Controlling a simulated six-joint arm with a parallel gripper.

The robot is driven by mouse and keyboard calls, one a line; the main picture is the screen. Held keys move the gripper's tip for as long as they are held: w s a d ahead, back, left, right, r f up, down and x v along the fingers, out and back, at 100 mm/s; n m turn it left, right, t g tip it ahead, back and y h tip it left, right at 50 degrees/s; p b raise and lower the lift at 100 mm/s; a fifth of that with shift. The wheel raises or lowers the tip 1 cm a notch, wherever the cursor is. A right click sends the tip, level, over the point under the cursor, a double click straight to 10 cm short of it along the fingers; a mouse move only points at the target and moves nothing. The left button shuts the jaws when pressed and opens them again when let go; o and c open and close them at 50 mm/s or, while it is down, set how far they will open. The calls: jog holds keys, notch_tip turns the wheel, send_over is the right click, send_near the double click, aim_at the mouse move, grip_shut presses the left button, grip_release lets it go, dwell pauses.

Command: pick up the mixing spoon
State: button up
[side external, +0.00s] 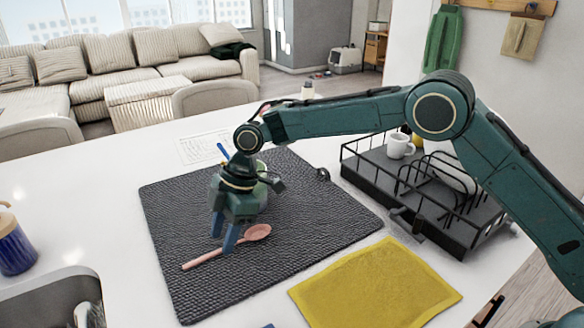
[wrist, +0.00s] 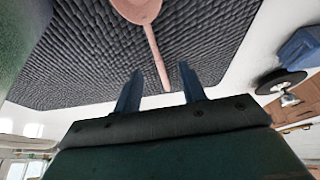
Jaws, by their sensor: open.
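The mixing spoon (side external: 226,247) is pinkish and lies flat on the dark textured mat (side external: 320,222). Its bowl points right and its handle runs down to the left in the side view. My gripper (side external: 224,242) points down at the spoon, with its blue fingers around the middle of the handle in that view. In the wrist view the spoon (wrist: 152,45) has its bowl at the top edge, and its handle runs down between the two open fingers of my gripper (wrist: 161,90). I cannot tell whether the fingertips touch the mat.
A black dish rack (side external: 425,190) with a white mug (side external: 399,146) stands right of the mat. A yellow cloth (side external: 375,285) lies at the front right. A sink (side external: 45,297) and a blue bottle (side external: 14,245) are at the left. A greenish container behind my gripper is partly hidden.

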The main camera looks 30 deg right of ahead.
jog(key=shift+x, duration=1)
jog(key=shift+c, duration=0.2)
grip_shut()
